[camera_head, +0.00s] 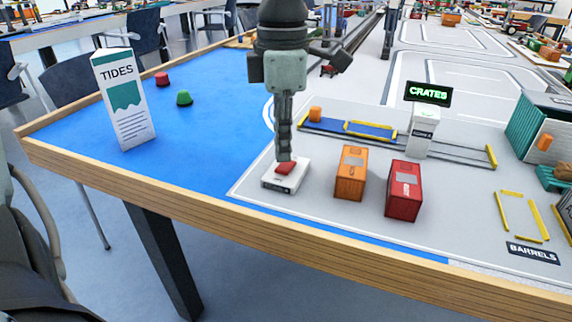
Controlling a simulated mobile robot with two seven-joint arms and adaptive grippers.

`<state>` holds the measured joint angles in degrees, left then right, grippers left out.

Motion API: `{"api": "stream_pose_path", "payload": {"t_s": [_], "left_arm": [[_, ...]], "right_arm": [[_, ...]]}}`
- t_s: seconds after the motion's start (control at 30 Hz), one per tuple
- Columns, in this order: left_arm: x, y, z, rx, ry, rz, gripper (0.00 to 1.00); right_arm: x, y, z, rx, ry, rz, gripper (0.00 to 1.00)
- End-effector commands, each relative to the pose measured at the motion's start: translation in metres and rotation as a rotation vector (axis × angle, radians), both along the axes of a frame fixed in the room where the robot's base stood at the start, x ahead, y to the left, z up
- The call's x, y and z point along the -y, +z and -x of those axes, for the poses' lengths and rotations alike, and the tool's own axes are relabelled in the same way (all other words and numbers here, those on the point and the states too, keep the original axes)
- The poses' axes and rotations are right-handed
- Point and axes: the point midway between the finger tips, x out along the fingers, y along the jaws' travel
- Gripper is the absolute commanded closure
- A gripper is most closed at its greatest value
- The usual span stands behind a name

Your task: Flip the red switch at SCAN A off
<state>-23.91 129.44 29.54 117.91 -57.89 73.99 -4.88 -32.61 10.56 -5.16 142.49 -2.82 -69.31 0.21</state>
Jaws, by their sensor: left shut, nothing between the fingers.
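The red switch (285,168) is a small red rocker on a low white box (288,183) with a dark label on its front edge. I cannot read the label or tell for sure which way the rocker is tipped. My left gripper (284,156) comes down from above with its fingers shut and empty. Its fingertips are right at the rear edge of the red rocker in the picture; I cannot tell whether they touch it. My right gripper is out of view.
An orange container (350,174) and a red container (404,191) stand just right of the switch box. Behind them are a blue conveyor strip (335,127) and a CRATES sign (429,93). A TIDES card (124,101) stands at left. Blue tabletop (205,145) left of the box is clear.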

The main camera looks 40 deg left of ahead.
Motion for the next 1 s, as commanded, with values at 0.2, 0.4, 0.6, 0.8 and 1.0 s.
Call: {"api": "stream_pose_path", "payload": {"t_s": [0.2,0.4,0.6,0.8,1.0], "left_arm": [[0.0,0.0,0.0,0.0,0.0,0.0,1.0],[0.0,-0.003,0.0,0.0,0.0,0.0,1.0],[0.0,-0.006,0.0,0.0,0.0,0.0,1.0],[0.0,-0.009,0.0,0.0,0.0,0.0,1.0],[0.0,-0.012,0.0,0.0,0.0,0.0,1.0]], "right_arm": [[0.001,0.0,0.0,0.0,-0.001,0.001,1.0],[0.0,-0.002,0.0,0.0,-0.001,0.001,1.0],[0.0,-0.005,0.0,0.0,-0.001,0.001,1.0],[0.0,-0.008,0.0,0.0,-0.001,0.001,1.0],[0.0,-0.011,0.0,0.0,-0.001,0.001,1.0]]}}
